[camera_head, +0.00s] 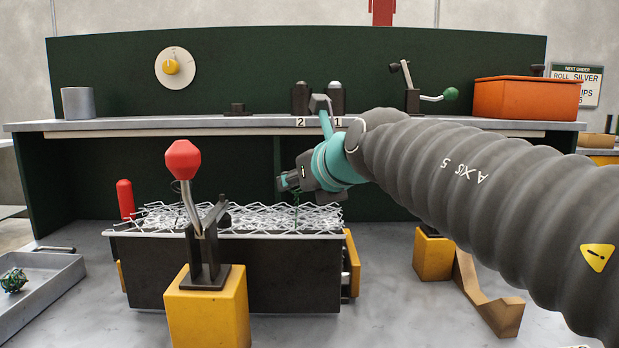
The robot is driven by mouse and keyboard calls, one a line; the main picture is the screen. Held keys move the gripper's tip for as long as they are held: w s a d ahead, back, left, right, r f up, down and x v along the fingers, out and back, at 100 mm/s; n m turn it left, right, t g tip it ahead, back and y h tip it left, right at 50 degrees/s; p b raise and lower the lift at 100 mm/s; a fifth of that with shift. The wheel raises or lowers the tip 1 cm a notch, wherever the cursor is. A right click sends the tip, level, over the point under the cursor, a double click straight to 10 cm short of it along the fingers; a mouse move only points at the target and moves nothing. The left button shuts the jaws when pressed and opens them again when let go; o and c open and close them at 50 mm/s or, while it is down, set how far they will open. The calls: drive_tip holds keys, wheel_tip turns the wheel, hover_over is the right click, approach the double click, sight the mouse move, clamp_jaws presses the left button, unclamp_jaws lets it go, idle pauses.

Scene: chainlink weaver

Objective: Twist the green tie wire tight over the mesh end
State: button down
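The silver wire mesh (255,218) lies over the top of a dark box (215,262) in the middle of the bench. My gripper (287,186) is just above the mesh, right of its middle, pointing left and down. A thin bit of green wire (296,196) shows under the gripper, close to the mesh. I cannot tell whether the gripper holds it. The gripper fingers are small and dark, and their gap does not show clearly. A tangle of green wire (13,280) lies in the grey tray (62,286) at the far left.
A red-knobbed lever (183,160) on a yellow block (208,312) stands in front of the mesh. A red-handled part (125,198) is at its left. A yellow block (434,256) and a brown bracket (487,297) stand right. An orange bin (527,99) is on the shelf.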

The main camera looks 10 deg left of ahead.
idle(0.5)
drive_tip(key=c, duration=0.8)
unclamp_jaws()
drive_tip(key=shift+o, duration=0.2)
drive_tip(key=v, duration=1.2)
drive_tip(key=shift+s+a, duration=0.1)
drive_tip(key=shift+a, duration=0.05)
